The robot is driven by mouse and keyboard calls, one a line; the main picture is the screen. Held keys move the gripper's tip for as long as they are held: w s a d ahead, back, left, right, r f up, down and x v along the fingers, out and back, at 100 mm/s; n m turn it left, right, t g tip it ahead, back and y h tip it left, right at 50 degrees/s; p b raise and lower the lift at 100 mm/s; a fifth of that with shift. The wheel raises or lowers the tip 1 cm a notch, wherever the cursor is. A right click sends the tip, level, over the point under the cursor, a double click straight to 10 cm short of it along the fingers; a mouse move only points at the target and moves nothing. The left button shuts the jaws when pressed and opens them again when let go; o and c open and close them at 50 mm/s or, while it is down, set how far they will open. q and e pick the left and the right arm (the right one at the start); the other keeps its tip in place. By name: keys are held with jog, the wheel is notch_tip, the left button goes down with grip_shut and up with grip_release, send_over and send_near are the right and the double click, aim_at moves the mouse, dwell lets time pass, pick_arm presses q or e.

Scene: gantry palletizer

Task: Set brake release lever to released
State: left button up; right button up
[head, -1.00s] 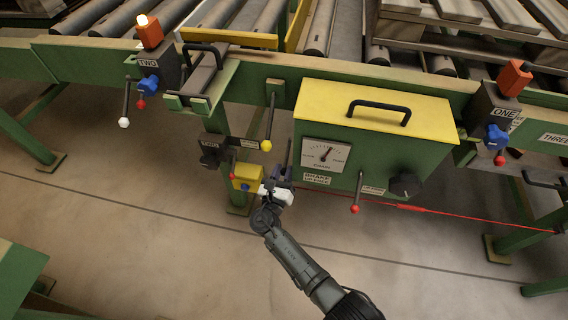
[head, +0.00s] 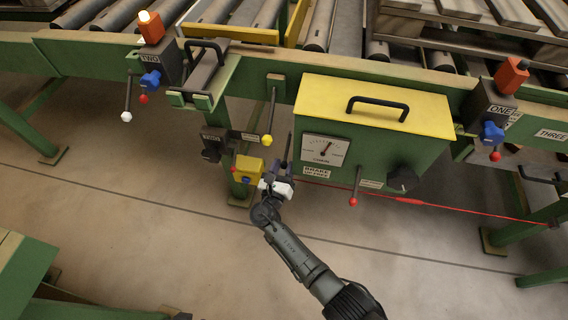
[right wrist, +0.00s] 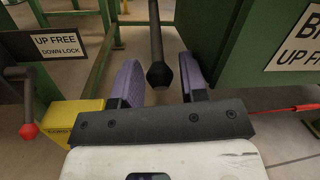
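The brake release lever is a dark rod with a black knob (right wrist: 160,74), hanging at the left side of the green box with the yellow lid (head: 375,100). The "BRAKE UP FREE" label (head: 317,171) is on that box's front and is partly cut off in the right wrist view (right wrist: 300,40). My right gripper (head: 283,172) is just below and left of the box. In the right wrist view its two purple-padded fingers (right wrist: 160,84) stand apart with the knob between them. Gaps show on both sides of the knob. My left gripper is out of view.
A yellow box (head: 248,169) sits close left of my right gripper. Other levers hang nearby, with yellow (head: 267,140), red (head: 352,201) and white (head: 126,117) knobs. A red cord (head: 430,205) runs to the right. The floor in front is mostly clear.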

jog(key=p+v, duration=0.2)
jog(key=v, duration=0.4)
jog(key=shift+r, duration=0.1)
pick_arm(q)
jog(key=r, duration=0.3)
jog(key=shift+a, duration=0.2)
pick_arm(e)
jog(key=shift+s+a, duration=0.25)
jog(key=shift+s, duration=0.2)
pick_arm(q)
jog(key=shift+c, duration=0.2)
